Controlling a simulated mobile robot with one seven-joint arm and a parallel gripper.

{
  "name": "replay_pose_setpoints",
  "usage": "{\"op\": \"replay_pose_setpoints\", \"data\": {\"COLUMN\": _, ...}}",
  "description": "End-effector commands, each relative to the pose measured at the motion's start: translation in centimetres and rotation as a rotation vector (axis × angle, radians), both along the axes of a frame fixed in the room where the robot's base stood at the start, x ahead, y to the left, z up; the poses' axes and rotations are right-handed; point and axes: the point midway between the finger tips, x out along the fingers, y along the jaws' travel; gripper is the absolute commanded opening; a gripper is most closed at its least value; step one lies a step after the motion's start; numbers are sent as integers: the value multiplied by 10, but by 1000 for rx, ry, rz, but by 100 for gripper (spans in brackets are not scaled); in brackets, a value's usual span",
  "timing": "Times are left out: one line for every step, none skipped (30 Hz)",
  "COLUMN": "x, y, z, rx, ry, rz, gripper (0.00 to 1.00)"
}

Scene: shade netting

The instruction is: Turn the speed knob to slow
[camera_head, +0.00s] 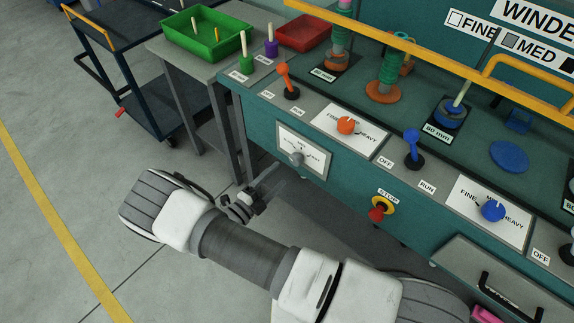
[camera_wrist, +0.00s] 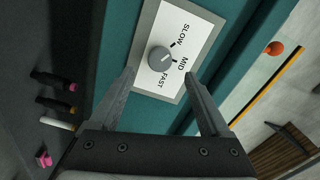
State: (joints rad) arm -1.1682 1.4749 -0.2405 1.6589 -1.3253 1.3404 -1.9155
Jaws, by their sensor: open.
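The speed knob (camera_wrist: 159,60) is a small grey round knob on a white plate (camera_wrist: 192,22) marked SLOW, MID and FAST. Its light pointer line faces up and right in the wrist view, roughly between the SLOW and MID labels. In the head view, the knob (camera_head: 296,158) is on the teal machine's front face, low and left. My gripper (camera_head: 262,192) is just in front of and below it. In the wrist view, my gripper (camera_wrist: 161,74) is open and empty, with one finger on either side of the knob and clear gaps to it.
Above the plate, the console carries an orange lever (camera_head: 285,78), an orange dial (camera_head: 346,125) and a blue lever (camera_head: 413,145). A red stop button (camera_head: 380,210) is to the right. A grey side table (camera_head: 180,62) with a green tray (camera_head: 207,40) stands left. Floor at left is clear.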

Motion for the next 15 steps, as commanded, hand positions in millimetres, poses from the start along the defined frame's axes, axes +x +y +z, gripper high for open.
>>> {"op": "replay_pose_setpoints", "data": {"x": -11, "y": 10, "z": 1, "rx": 1, "ry": 2, "rz": 5, "gripper": 81}}
{"op": "replay_pose_setpoints", "data": {"x": -17, "y": 14, "z": 1, "rx": 0, "ry": 2, "rz": 3, "gripper": 81}}
{"op": "replay_pose_setpoints", "data": {"x": -24, "y": 20, "z": 1, "rx": 1, "ry": 2, "rz": 5, "gripper": 81}}
{"op": "replay_pose_setpoints", "data": {"x": -30, "y": 25, "z": 1, "rx": 1, "ry": 2, "rz": 4, "gripper": 81}}
{"op": "replay_pose_setpoints", "data": {"x": -36, "y": 29, "z": 1, "rx": 1, "ry": 1, "rz": 3, "gripper": 81}}
{"op": "replay_pose_setpoints", "data": {"x": -43, "y": 34, "z": 0, "rx": 1, "ry": 2, "rz": 4, "gripper": 81}}
{"op": "replay_pose_setpoints", "data": {"x": -48, "y": 38, "z": 0, "rx": 1, "ry": 1, "rz": 3, "gripper": 81}}
{"op": "replay_pose_setpoints", "data": {"x": -53, "y": 41, "z": 0, "rx": 1, "ry": 1, "rz": 3, "gripper": 81}}
{"op": "replay_pose_setpoints", "data": {"x": -58, "y": 46, "z": 0, "rx": 1, "ry": 1, "rz": 3, "gripper": 81}}
{"op": "replay_pose_setpoints", "data": {"x": -62, "y": 49, "z": 0, "rx": 0, "ry": 0, "rz": 2, "gripper": 81}}
{"op": "replay_pose_setpoints", "data": {"x": -65, "y": 51, "z": 0, "rx": 0, "ry": 0, "rz": 2, "gripper": 81}}
{"op": "replay_pose_setpoints", "data": {"x": -70, "y": 54, "z": 0, "rx": 0, "ry": 2, "rz": 2, "gripper": 81}}
{"op": "replay_pose_setpoints", "data": {"x": -72, "y": 56, "z": 0, "rx": 0, "ry": 2, "rz": 1, "gripper": 81}}
{"op": "replay_pose_setpoints", "data": {"x": -74, "y": 58, "z": 0, "rx": -1, "ry": 2, "rz": 1, "gripper": 81}}
{"op": "replay_pose_setpoints", "data": {"x": -76, "y": 60, "z": 0, "rx": -1, "ry": 1, "rz": 1, "gripper": 81}}
